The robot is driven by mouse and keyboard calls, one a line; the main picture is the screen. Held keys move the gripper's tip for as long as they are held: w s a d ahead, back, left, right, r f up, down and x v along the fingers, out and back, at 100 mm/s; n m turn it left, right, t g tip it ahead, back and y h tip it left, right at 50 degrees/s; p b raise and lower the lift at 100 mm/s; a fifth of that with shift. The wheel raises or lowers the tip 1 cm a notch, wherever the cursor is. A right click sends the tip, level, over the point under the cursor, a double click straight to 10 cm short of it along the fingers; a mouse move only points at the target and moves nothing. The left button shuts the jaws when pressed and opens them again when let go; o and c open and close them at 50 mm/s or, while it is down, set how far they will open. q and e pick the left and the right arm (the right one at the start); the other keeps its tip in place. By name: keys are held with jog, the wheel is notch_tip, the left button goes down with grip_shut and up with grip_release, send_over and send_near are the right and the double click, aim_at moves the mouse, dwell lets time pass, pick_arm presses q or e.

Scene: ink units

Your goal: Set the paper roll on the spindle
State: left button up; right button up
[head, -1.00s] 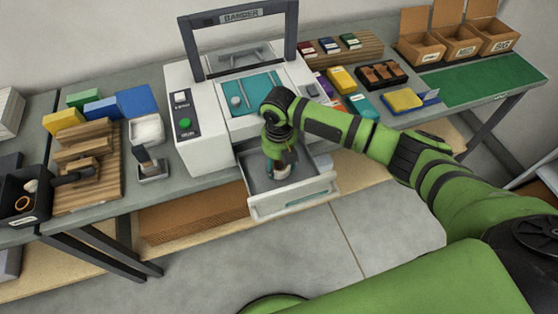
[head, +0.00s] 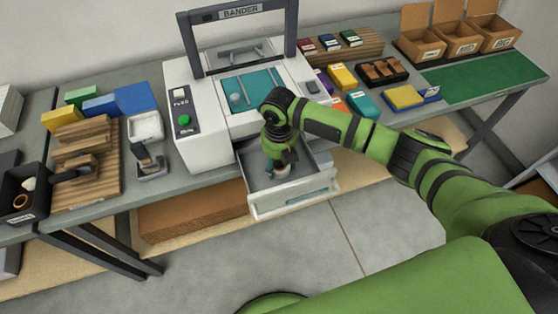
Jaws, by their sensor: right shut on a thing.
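The white bander machine (head: 210,139) stands on the bench with its front drawer (head: 303,201) pulled open. My right gripper (head: 281,168) points down inside the drawer and is shut on a small pale thing (head: 283,173), which looks like the paper roll. The gripper hides most of it. I cannot make out the spindle, nor tell whether the roll is around it or above it. My left gripper is out of view.
A black bin (head: 22,208) with an orange ring and a pale piece stands at the far left, beside a wooden rack (head: 112,190). A stamp-like tool (head: 148,163) stands left of the machine. Open cartons (head: 462,38) and a green mat (head: 478,73) lie right.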

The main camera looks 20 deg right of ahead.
aim_at(279, 164)
jog(key=o, duration=0.9)
jog(key=shift+c, duration=0.2)
notch_tip(279, 164, up, 6)
jog(key=p, duration=0.5)
jog(key=shift+p, duration=0.4)
jog(key=shift+r+p, duration=0.95)
jog(key=shift+r, duration=0.35)
notch_tip(279, 164, up, 2)
jog(key=shift+r, duration=0.25)
